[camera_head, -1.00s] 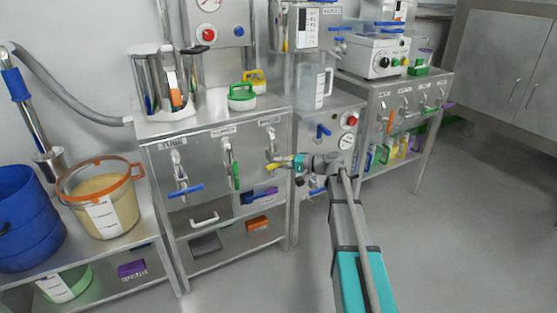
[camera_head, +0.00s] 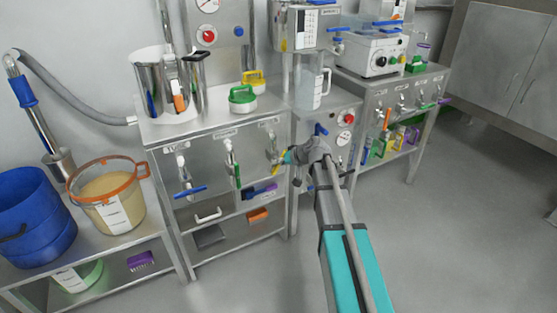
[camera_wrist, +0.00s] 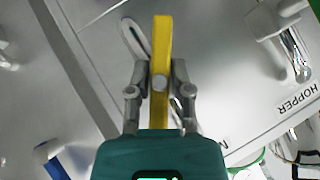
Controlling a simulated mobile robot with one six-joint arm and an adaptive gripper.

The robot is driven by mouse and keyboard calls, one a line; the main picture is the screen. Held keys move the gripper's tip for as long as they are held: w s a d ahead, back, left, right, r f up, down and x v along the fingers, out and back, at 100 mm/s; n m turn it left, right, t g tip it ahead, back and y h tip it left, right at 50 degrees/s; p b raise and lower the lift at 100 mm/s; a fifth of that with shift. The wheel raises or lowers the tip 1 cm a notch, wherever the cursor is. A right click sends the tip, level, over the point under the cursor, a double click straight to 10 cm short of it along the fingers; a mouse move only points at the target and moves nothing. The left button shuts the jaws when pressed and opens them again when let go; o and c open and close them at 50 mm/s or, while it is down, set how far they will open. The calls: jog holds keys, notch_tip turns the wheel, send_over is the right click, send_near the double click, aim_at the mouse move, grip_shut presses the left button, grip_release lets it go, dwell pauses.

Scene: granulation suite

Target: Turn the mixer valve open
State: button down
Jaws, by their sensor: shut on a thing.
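The valve (camera_head: 271,148) at the right end of the steel cabinet's front has a yellow lever (camera_head: 277,169). The lever is tilted, running from lower left to upper right in the head view. My gripper (camera_head: 285,159) is at this lever. In the wrist view the yellow lever (camera_wrist: 162,45) stands between my gripper's fingers (camera_wrist: 159,80), which are shut on it from both sides. A label beside it is mostly hidden behind my gripper; only a letter like M shows. The lever's near end is hidden by my gripper body.
On the same front are a blue-lever valve (camera_head: 190,191) and a green-lever valve (camera_head: 235,173). A HOPPER label (camera_wrist: 297,98) shows beside a neighbouring valve in the wrist view. A second cabinet (camera_head: 335,123) stands close to the right of my gripper. The floor (camera_head: 440,240) at right is clear.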

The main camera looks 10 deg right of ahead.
jog(key=n+t+h+p, duration=0.1)
jog(key=n+h, duration=0.1)
jog(key=h, duration=0.2)
dwell(0.3)
jog(key=shift+h, duration=0.3)
dwell(0.3)
jog(key=c, duration=0.5)
grip_release()
jog(key=shift+r+p, duration=0.15)
jog(key=shift+p, duration=0.15)
